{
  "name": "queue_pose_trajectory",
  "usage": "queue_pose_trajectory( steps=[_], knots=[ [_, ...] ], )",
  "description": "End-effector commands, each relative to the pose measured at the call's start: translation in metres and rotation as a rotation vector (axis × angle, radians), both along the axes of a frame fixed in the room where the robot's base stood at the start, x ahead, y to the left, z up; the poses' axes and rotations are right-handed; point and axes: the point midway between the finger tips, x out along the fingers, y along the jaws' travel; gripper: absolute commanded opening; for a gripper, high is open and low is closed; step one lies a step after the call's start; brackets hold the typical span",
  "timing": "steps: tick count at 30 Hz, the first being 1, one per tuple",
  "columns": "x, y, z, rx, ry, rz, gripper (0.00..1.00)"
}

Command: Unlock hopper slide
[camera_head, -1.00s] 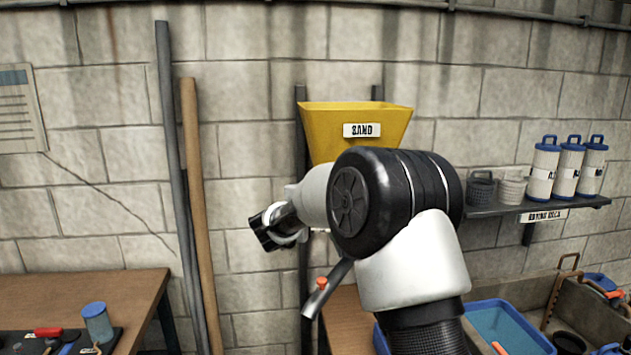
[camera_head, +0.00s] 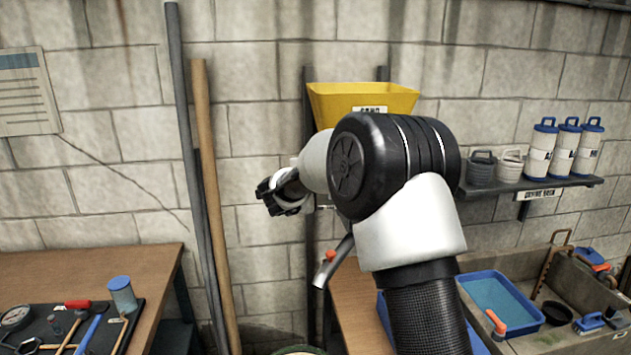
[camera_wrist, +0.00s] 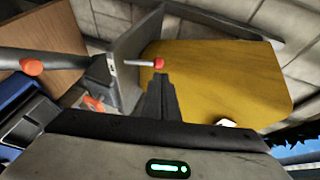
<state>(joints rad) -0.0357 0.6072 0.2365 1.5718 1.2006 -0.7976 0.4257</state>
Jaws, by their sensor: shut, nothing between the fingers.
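The yellow sand hopper (camera_head: 362,98) hangs on the wall behind my arm, which hides its lower part. In the wrist view its yellow side (camera_wrist: 225,85) fills the right. A grey metal bracket (camera_wrist: 125,68) stands beside it, with a thin pin with a red tip (camera_wrist: 158,63) sticking out to the right. My gripper (camera_wrist: 161,78) is shut and empty, its fingertips just below the red tip in the picture; I cannot tell whether they touch. A grey tube (camera_head: 335,262) with an orange knob (camera_head: 330,254) shows below my arm.
A sink (camera_head: 590,270) and a shelf (camera_head: 545,188) with canisters are at right. Two long poles (camera_head: 205,180) lean at left, near a tool table (camera_head: 90,265).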

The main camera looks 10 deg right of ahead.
Motion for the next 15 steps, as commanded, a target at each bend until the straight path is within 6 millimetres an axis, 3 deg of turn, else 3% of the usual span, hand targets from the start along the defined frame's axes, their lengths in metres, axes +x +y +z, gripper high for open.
queue_pose_trajectory(
  steps=[1,6,15],
  knots=[
    [-0.013,0.011,0.006,0.002,-0.003,0.007,0.0],
    [-0.045,0.028,0.021,0.001,-0.004,0.006,0.0],
    [-0.076,0.045,0.034,0.001,-0.001,0.003,0.0]
  ],
)
